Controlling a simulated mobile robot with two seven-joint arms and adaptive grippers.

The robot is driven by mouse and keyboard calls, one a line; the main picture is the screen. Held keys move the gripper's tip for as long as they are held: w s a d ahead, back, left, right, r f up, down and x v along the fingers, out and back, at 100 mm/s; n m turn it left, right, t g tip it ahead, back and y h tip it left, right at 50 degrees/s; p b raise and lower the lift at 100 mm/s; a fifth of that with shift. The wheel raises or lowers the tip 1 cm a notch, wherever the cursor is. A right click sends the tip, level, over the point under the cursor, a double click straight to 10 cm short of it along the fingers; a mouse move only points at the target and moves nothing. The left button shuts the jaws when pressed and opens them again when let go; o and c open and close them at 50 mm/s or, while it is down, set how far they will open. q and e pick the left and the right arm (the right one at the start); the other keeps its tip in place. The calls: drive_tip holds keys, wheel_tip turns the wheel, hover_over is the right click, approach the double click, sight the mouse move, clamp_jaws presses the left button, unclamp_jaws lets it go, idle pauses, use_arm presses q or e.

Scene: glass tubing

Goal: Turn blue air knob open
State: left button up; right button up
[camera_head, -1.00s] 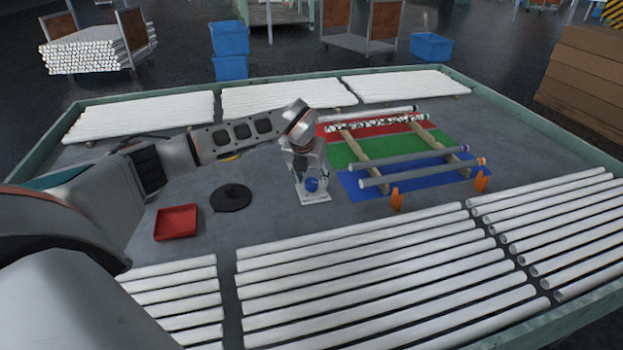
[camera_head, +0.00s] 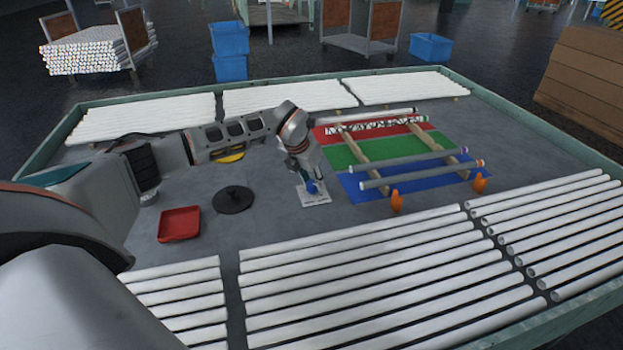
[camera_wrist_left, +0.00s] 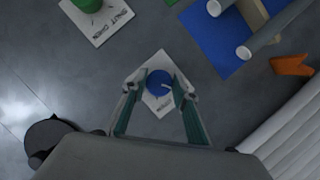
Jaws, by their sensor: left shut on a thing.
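The blue air knob (camera_head: 311,187) sits on a small white labelled plate (camera_head: 316,199) on the table, left of the blue mat. In the left wrist view the knob (camera_wrist_left: 159,83) lies between the two fingertips of my left gripper (camera_wrist_left: 157,88), with its white plate (camera_wrist_left: 160,104) beneath. My left gripper (camera_head: 309,180) reaches down from above and is shut on the knob, partly hiding it in the head view. A light mark shows on the knob's top. My right gripper is not in view.
A green knob (camera_wrist_left: 88,4) on another labelled plate (camera_wrist_left: 107,27) is nearby. A black round base (camera_head: 232,199) and red tray (camera_head: 179,224) lie left. Tubes on wooden rails (camera_head: 384,178) and orange holders (camera_head: 396,201) lie right; white tubes (camera_head: 380,265) line the front.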

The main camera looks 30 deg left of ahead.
use_arm(q)
drive_tip(key=m, duration=0.2)
drive_tip(key=m+h, duration=0.1)
drive_tip(key=m, duration=0.1)
drive_tip(key=shift+a+g+h, duration=0.1)
drive_tip(key=shift+g+h, duration=0.2)
drive_tip(key=m+h, duration=0.1)
drive_tip(key=m, duration=0.2)
drive_tip(key=shift+f+g, duration=0.15)
drive_tip(key=shift+g, duration=0.15)
drive_tip(key=m+b, duration=0.1)
drive_tip(key=m, duration=0.1)
drive_tip(key=shift+f+m+g+h, duration=0.15)
drive_tip(key=shift+m+g+h, duration=0.15)
drive_tip(key=shift+m, duration=0.1)
drive_tip(key=shift+m+g+h+b, duration=0.3)
drive_tip(key=shift+m+g+b, duration=0.1)
drive_tip(key=shift+m+b, duration=1.05)
drive_tip(key=shift+m, duration=0.35)
drive_tip(key=shift+a+m+g+b, duration=0.1)
drive_tip(key=shift+m+g+b, duration=0.3)
drive_tip(key=shift+m, duration=0.1)
drive_tip(key=shift+r, duration=0.2)
